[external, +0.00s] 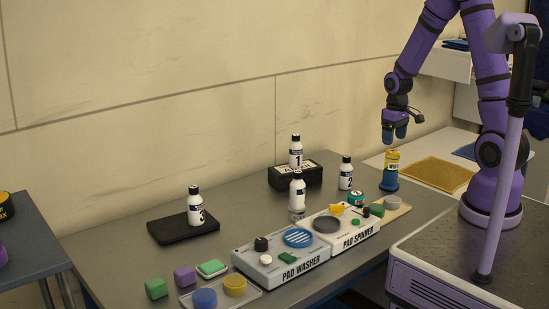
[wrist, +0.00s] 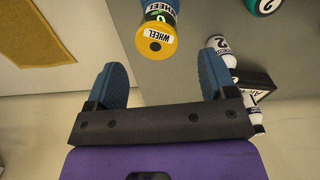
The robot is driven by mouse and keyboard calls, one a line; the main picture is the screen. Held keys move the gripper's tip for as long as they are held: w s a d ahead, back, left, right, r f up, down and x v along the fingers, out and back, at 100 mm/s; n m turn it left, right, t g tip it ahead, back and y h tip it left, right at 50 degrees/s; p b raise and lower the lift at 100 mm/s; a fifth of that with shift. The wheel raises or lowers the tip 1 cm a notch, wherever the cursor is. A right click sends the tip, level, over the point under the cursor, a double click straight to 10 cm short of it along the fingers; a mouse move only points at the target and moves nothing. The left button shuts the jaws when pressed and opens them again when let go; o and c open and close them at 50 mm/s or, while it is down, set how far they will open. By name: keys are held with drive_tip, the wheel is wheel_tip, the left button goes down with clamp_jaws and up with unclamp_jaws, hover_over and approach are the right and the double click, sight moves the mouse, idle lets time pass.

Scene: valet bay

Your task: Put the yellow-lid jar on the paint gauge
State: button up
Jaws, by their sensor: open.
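My gripper (external: 395,134) hangs open and empty above the back right of the grey table, over a can marked WHEEL (external: 390,160) with a yellow upper part and blue lower part. In the wrist view my two blue fingers (wrist: 164,78) are spread apart. The WHEEL can's yellow round top (wrist: 156,42) shows beyond them, not between them. A dark jar with a yellow top marked WAX (external: 6,205) is cut off at the far left, on a separate table. A small yellow device (external: 337,209) lies by the pad spinner; I cannot tell whether it is the paint gauge.
The pad washer (external: 282,265) and pad spinner (external: 345,238) stand at the front. Numbered white bottles stand around them: 3 (external: 195,206) on a black tray, 1 (external: 296,150) on a black block, 2 (external: 346,172). A teal jar (external: 357,198) is near the can. The table's left back is clear.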

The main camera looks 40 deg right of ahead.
drive_tip(key=shift+r, duration=1.6)
wheel_tip(320, 180, up, 8)
drive_tip(key=t, duration=0.1)
hover_over(393, 151)
drive_tip(key=s+a, duration=0.2)
drive_tip(key=s, duration=0.2)
drive_tip(key=s+a+r+m+t, duration=0.1)
drive_tip(key=s+a+r+t, duration=0.2)
drive_tip(key=s+r, duration=1)
drive_tip(key=s+t, duration=0.1)
drive_tip(key=s, duration=0.2)
drive_tip(key=shift+s+a+r, duration=0.15)
drive_tip(key=shift+s+r, duration=0.05)
drive_tip(key=shift+s, duration=0.1)
